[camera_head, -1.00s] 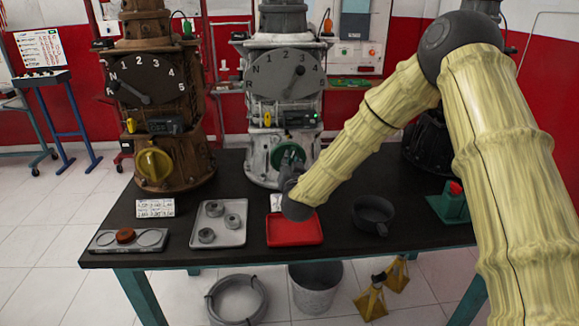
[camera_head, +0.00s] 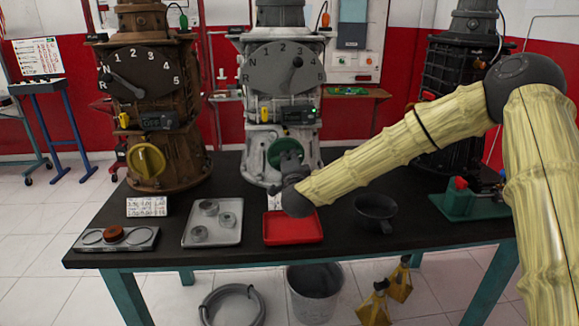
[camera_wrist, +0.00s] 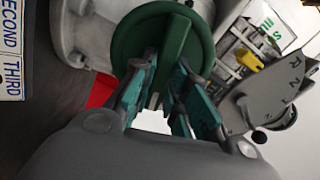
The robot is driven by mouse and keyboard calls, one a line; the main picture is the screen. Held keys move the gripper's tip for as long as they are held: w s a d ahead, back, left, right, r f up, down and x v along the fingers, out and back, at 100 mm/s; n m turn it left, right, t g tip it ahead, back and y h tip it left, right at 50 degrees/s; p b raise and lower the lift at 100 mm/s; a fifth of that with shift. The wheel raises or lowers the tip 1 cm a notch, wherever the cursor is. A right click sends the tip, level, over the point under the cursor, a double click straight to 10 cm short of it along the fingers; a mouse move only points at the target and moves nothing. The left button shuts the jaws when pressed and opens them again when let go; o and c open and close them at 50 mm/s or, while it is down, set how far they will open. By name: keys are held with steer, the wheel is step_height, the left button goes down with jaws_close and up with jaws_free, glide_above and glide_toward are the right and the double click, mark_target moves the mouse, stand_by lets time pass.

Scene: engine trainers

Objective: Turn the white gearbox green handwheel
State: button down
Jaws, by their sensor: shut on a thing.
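The white gearbox (camera_head: 262,80) stands at the back middle of the table, with a numbered gear dial on its front. Its green handwheel (camera_head: 279,149) sits low on the front and also shows large in the wrist view (camera_wrist: 160,45). My gripper (camera_head: 290,160) is at the handwheel, in front of it. In the wrist view its two teal-lined fingers (camera_wrist: 158,98) are on either side of the wheel's raised central bar, shut on it. Part of the handwheel is hidden behind the gripper in the head view.
A brown gearbox (camera_head: 165,120) with a yellow handwheel (camera_head: 146,160) stands left, a black gearbox (camera_head: 440,100) right. On the table are a red tray (camera_head: 292,228), a metal tray (camera_head: 225,235) with rings, a dark pan (camera_head: 375,212) and a green block (camera_head: 462,204).

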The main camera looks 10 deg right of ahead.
steer(key=m+b, duration=0.3)
steer(key=m, duration=0.2)
steer(key=shift+d+f+b, duration=0.1)
steer(key=shift+f+b, duration=0.3)
steer(key=shift+m, duration=0.4)
steer(key=c, duration=1.4)
jaws_free()
steer(key=shift+d, duration=0.1)
steer(key=shift+r, duration=0.1)
steer(key=s, duration=0.4)
steer(key=s+a, duration=0.1)
steer(key=s, duration=0.7)
steer(key=shift+a, duration=0.35)
